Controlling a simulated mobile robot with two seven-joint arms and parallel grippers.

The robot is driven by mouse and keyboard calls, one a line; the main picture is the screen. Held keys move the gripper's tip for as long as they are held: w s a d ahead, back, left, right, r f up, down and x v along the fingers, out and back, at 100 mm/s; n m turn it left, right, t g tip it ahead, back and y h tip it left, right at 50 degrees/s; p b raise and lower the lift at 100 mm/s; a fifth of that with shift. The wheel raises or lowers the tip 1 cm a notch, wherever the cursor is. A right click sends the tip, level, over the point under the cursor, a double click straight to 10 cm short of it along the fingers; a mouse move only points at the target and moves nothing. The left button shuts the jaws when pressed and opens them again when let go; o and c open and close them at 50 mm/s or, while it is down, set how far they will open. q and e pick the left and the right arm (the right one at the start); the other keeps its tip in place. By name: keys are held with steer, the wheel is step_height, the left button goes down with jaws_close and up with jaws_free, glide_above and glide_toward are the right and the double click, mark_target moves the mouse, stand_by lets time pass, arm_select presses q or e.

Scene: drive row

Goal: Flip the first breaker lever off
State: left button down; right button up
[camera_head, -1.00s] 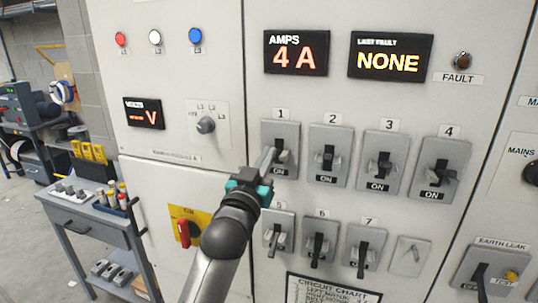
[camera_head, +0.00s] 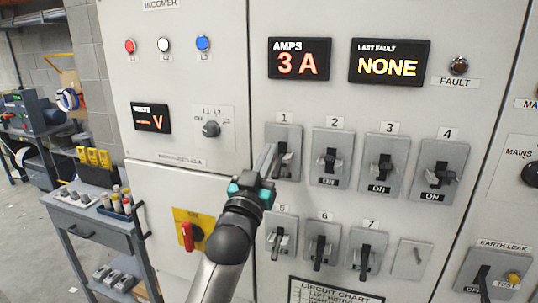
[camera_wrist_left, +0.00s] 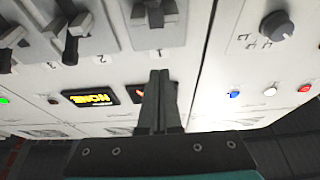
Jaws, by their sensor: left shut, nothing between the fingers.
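The first breaker (camera_head: 293,168), a grey plate under the label 1, is at the left of the upper breaker row. My left gripper (camera_head: 268,158) is shut and empty in front of it, its fingertips by the plate's left side. The fingers and wrist partly cover the breaker, and no ON label can be read there. The lever's position is hard to tell. In the left wrist view, the first breaker (camera_wrist_left: 152,22) appears upside down beyond the shut fingertips (camera_wrist_left: 159,75); I cannot tell whether they touch. My right gripper is not in view.
Breakers 2 (camera_head: 331,158), 3 (camera_head: 385,168) and 4 (camera_head: 440,172) read ON. Breakers 5 (camera_head: 282,235), 6 and 7 sit below with levers hanging down. The amps display (camera_head: 299,60) reads 3 A; the fault display (camera_head: 389,62) reads NONE. A red-yellow switch (camera_head: 188,236) is lower left.

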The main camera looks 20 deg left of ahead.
arm_select(q)
steer(key=s+f+b, duration=0.3)
steer(key=s+f, duration=0.3)
steer(key=s, duration=0.1)
steer(key=shift+s+f, duration=0.15)
steer(key=shift+f, duration=0.2)
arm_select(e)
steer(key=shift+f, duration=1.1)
arm_select(q)
steer(key=shift+a, duration=0.1)
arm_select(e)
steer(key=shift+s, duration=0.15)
